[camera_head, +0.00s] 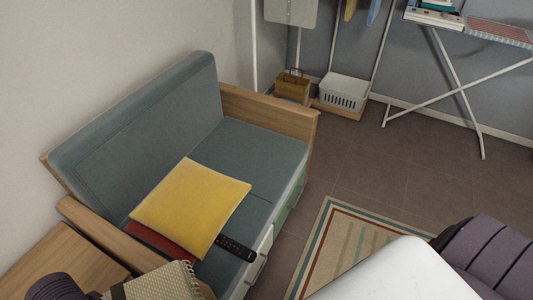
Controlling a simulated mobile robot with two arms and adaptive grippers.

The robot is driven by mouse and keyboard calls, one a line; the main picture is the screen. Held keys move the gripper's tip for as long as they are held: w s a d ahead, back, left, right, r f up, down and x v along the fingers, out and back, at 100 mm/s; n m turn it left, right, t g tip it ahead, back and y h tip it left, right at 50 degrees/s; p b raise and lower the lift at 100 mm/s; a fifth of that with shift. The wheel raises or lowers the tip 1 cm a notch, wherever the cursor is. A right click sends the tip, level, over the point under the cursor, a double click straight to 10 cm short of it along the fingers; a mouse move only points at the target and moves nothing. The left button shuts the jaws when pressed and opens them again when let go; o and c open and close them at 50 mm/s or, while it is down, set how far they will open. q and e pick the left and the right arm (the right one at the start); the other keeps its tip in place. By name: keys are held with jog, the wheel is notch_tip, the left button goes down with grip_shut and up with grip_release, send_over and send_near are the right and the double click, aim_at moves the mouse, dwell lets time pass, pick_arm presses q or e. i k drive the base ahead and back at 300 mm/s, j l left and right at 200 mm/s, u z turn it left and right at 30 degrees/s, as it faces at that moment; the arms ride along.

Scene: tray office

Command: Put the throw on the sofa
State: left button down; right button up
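The throw appears to be the beige woven cloth (155,285) with a fringed edge, at the bottom of the head view by the sofa's near arm. Its lower part is cut off by the frame edge. I cannot tell whether it rests on something or is held. The sofa (255,145) has grey-green cushions and a wooden frame, and stands against the left wall. Parts of both my arms show at the bottom left and bottom right. Neither gripper's fingers are in view.
A yellow cushion (190,205), a red item (160,241) and a black remote (236,248) lie on the seat. A wooden table (62,258) stands at the lower left. A striped rug (325,240), white basket (343,91) and ironing board (498,33) are rightward. The floor between is clear.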

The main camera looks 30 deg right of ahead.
aim_at(260, 157)
jog(key=l+z, duration=0.15)
jog(key=l, duration=0.55)
jog(key=i+l+z, duration=0.1)
jog(key=l, duration=0.55)
jog(key=i+l+z, duration=0.15)
jog(key=l, duration=0.55)
jog(key=k, duration=0.05)
